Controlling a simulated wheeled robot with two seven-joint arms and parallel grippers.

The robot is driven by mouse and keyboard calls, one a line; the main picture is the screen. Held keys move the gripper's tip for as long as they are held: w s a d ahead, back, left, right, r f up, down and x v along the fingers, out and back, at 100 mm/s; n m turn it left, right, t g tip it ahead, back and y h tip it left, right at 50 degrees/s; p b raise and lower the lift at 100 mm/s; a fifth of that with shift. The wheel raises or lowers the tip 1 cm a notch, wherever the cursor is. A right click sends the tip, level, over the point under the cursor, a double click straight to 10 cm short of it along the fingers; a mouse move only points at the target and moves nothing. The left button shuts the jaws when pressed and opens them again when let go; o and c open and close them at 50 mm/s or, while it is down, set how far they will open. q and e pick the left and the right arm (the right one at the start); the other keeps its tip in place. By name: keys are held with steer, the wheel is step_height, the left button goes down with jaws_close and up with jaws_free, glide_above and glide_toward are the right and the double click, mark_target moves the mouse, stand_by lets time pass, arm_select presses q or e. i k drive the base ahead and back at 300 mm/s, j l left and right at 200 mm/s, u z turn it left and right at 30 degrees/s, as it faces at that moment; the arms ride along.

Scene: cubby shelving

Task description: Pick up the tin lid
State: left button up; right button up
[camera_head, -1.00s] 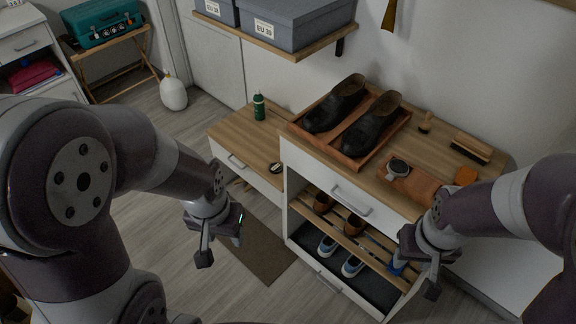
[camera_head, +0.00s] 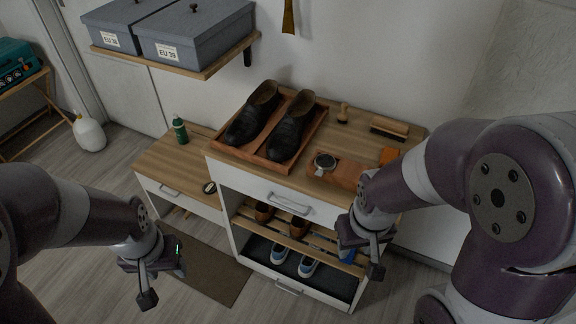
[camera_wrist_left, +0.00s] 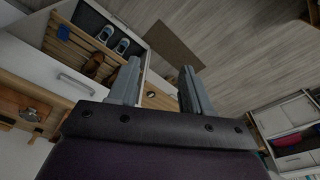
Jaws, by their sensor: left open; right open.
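A round dark-topped tin with a pale metal edge (camera_head: 325,162) sits on a brown leather-like piece on the tall cabinet top. A small dark round disc with a pale patch (camera_head: 209,188) lies on the lower wooden bench. I cannot tell for sure which of them is the tin lid. In the left wrist view the disc (camera_wrist_left: 151,94) shows between the fingers, well beyond them, and the tin (camera_wrist_left: 30,113) is at the left edge. My left gripper (camera_head: 163,283) is open and empty in front of the bench. My right gripper (camera_head: 362,258) is open and empty in front of the cabinet's right side.
A tray with black shoes (camera_head: 240,155) fills the cabinet top's left. Brushes (camera_head: 390,127) and an orange block (camera_head: 389,156) are at its right. A green bottle (camera_head: 180,130) stands on the bench. Grey boxes (camera_head: 205,35) sit on the wall shelf above. The bench front is mostly clear.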

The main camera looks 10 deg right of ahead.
mark_target(210, 188)
steer(key=z, duration=0.4)
steer(key=j+z, duration=0.15)
steer(key=z, duration=0.2)
steer(key=i+j+z, duration=0.1)
steer(key=z, duration=0.3)
steer(key=j+z, duration=0.25)
steer(key=j, duration=0.35)
steer(key=j+z, duration=0.25)
steer(key=j, duration=0.3)
steer(key=j+z, duration=0.25)
steer(key=j, duration=0.35)
steer(key=k+j+z, duration=0.25)
steer(key=j, duration=0.3)
steer(key=i+j, duration=0.1)
steer(key=j, duration=0.3)
steer(key=i+j, duration=0.1)
steer(key=j, duration=0.35)
steer(key=i+j, duration=0.15)
steer(key=j, duration=0.25)
